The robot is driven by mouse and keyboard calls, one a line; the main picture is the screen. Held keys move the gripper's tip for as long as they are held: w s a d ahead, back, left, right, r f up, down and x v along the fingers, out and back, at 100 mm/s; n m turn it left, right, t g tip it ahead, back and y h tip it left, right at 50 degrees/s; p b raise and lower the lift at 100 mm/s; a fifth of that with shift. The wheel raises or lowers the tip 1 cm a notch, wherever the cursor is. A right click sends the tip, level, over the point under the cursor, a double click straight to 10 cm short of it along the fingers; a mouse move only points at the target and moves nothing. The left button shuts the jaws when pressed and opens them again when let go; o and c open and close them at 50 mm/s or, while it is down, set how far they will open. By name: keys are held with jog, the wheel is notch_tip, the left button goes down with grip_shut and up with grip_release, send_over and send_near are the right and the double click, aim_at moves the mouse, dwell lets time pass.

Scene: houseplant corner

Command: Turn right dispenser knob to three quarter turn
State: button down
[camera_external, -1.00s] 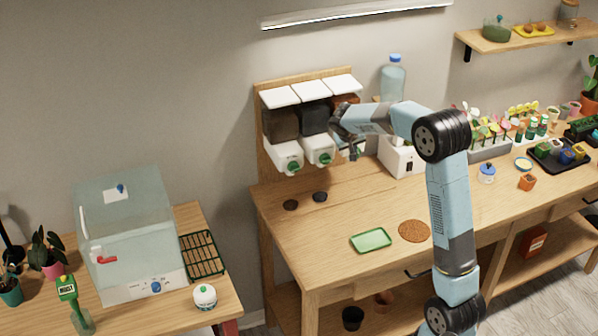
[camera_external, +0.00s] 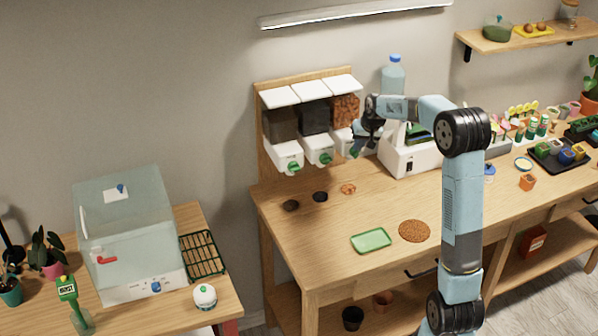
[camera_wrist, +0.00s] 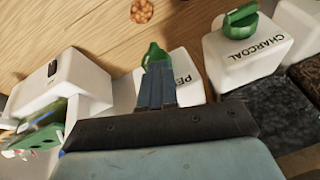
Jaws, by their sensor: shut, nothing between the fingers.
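The right dispenser (camera_external: 345,110) holds brown granules in its clear bin, beside two darker-filled dispensers. Its white spout block is partly covered by my gripper in the external view; it also shows in the wrist view (camera_wrist: 190,82) with a label starting "PE". Its green knob (camera_wrist: 153,54) lies just beyond my fingertips; whether they touch it I cannot tell. My gripper (camera_external: 357,150) is shut and empty at the front of this dispenser; its closed fingers show in the wrist view (camera_wrist: 155,72). A small brown granule pile (camera_external: 348,188) lies on the table below.
The charcoal dispenser (camera_wrist: 245,45) with its green knob (camera_external: 325,158) is close on the left. A white device (camera_external: 408,160) stands close on the right. A green tray (camera_external: 371,240) and a brown round mat (camera_external: 414,231) lie on the bench, with clear wood around them.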

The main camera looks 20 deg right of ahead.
jog(key=d+y, duration=0.2)
jog(key=y, duration=0.1)
jog(key=m+t+y, duration=0.5)
jog(key=m+y, duration=0.2)
jog(key=y, duration=1)
send_near(354, 157)
jog(key=w+a+r, duration=0.2)
jog(key=w+a, duration=0.1)
jog(key=a, duration=0.1)
jog(key=shift+s+d+f, duration=0.1)
jog(key=shift+s+f, duration=0.05)
jog(key=shift+f, duration=0.2)
jog(key=shift+a+f, duration=0.25)
jog(key=shift+a, duration=0.45)
jog(key=shift+a+f, duration=0.25)
jog(key=shift+a, duration=0.4)
